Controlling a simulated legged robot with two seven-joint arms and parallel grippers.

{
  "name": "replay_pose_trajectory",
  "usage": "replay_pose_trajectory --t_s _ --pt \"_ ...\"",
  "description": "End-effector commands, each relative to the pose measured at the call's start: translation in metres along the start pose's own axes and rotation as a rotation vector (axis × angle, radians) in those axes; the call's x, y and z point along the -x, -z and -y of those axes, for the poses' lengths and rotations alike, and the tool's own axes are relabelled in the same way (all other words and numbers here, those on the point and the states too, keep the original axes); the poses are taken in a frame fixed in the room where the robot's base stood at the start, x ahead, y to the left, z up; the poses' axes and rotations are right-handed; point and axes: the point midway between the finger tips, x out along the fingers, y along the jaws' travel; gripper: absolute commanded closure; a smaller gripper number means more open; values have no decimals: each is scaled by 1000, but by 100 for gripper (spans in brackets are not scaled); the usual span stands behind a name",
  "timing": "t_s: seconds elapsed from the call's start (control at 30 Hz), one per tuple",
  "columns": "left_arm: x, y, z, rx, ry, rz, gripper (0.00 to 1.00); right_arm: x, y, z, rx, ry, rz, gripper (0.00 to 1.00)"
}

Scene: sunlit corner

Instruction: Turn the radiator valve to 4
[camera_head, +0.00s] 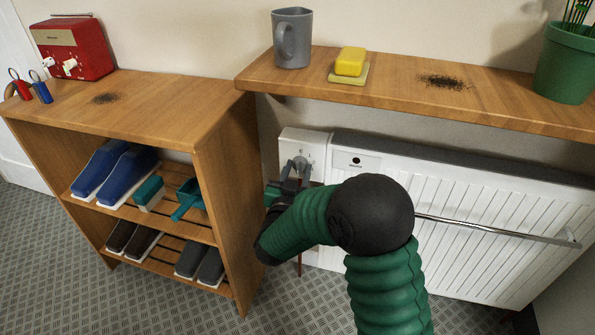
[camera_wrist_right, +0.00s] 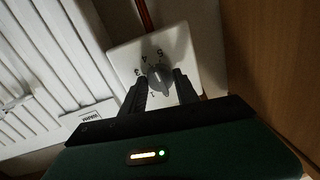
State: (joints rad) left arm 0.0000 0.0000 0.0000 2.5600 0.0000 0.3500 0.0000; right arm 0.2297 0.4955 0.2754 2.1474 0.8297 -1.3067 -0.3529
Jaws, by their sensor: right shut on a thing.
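The radiator valve is a grey knob (camera_wrist_right: 158,76) on a white square plate (camera_wrist_right: 125,58) with the numbers 5, 4, 3 and 1 readable around it in the right wrist view. Which number the knob points to is too small to tell. In the head view the white valve box (camera_head: 302,143) sits at the left end of the white radiator (camera_head: 470,205). My right gripper (camera_wrist_right: 160,88) is shut on the knob, one dark finger on each side. In the head view the right gripper (camera_head: 294,172) partly hides the knob. My left gripper is not in view.
A wooden shelf (camera_head: 400,88) above the radiator holds a grey mug (camera_head: 292,40), yellow soap (camera_head: 350,62) and a green plant pot (camera_head: 568,65). A wooden shoe rack (camera_head: 225,160) stands close on the left. A metal rail (camera_head: 490,228) crosses the radiator front.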

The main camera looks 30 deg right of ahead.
Motion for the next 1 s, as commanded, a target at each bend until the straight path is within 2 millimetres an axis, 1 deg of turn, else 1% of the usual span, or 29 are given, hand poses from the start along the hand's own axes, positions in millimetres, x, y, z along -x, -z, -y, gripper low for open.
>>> replay_pose_trajectory --t_s 0.03,0.1,0.13,0.23,0.27,0.4,0.53,0.63,0.87,0.9,1.0 --pt "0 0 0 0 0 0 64 0 0 0 0 1 0 89" --pt "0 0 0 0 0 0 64 0 0 0 0 1 1 98" --pt "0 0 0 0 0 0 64 0 0 0 0 1 1 100" --pt "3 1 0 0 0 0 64 0 1 1 8 1 2 100" --pt "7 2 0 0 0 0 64 0 2 1 19 1 3 100" --pt "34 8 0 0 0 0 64 1 8 3 128 2 13 100" --pt "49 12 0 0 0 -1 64 1 6 2 227 1 21 100" --pt "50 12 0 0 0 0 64 1 2 2 261 1 22 100" --pt "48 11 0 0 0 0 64 1 0 2 263 1 20 100" --pt "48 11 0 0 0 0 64 1 0 2 263 1 20 62" --pt "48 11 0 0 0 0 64 1 0 2 263 1 20 49"
